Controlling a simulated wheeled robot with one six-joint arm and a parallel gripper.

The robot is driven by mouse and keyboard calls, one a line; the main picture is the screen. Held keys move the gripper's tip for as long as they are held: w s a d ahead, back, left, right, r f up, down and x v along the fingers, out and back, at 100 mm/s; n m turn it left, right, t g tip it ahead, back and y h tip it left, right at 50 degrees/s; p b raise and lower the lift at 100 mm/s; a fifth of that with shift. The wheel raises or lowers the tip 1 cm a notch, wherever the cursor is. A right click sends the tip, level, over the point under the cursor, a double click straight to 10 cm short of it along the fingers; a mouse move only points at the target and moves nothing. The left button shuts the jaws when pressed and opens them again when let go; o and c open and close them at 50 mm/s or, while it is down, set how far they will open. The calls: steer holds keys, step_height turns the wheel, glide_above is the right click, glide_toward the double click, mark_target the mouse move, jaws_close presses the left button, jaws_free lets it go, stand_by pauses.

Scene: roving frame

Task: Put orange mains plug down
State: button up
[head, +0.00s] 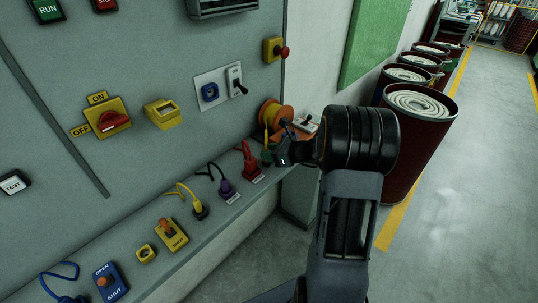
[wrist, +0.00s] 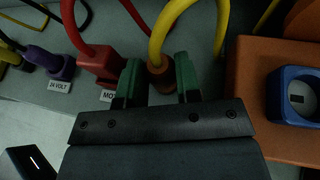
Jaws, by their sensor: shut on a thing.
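The orange mains plug (wrist: 159,76), brownish orange with a thick yellow cable rising from its top, is between the green fingertips of my gripper (wrist: 160,82) in the wrist view. My gripper is shut on it. In the head view my gripper (head: 274,152) is at the far end of the sloping ledge (head: 212,205), beside the red plug, and largely hides the plug it holds. The plug's lower end is hidden by my gripper, so I cannot tell whether it touches the ledge.
A red plug (wrist: 100,64) with a red cable stands close to the left finger, and a purple plug (wrist: 52,64) is farther left. An orange block with a blue socket (wrist: 278,104) is to the right. An orange reel (head: 268,112) is behind my gripper.

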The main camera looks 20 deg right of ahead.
steer(key=shift+f, duration=0.3)
steer(key=o, duration=1)
steer(key=shift+c, duration=0.2)
steer(key=shift+s, duration=0.1)
steer(key=v, duration=1.1)
steer(key=s+a+n+g+h, duration=0.3)
steer(key=s+a+n, duration=0.4)
steer(key=n, duration=0.7)
steer(key=s+a+r+n+g+h, duration=0.1)
steer(key=s+a+n+g+h, duration=0.3)
steer(key=n, duration=1)
steer(key=s+a+h, duration=0.1)
steer(key=s+a, duration=0.2)
steer(key=a, duration=0.2)
steer(key=shift+a+r+h, duration=0.2)
steer(key=shift+r+h, duration=0.1)
steer(key=shift+h, duration=0.1)
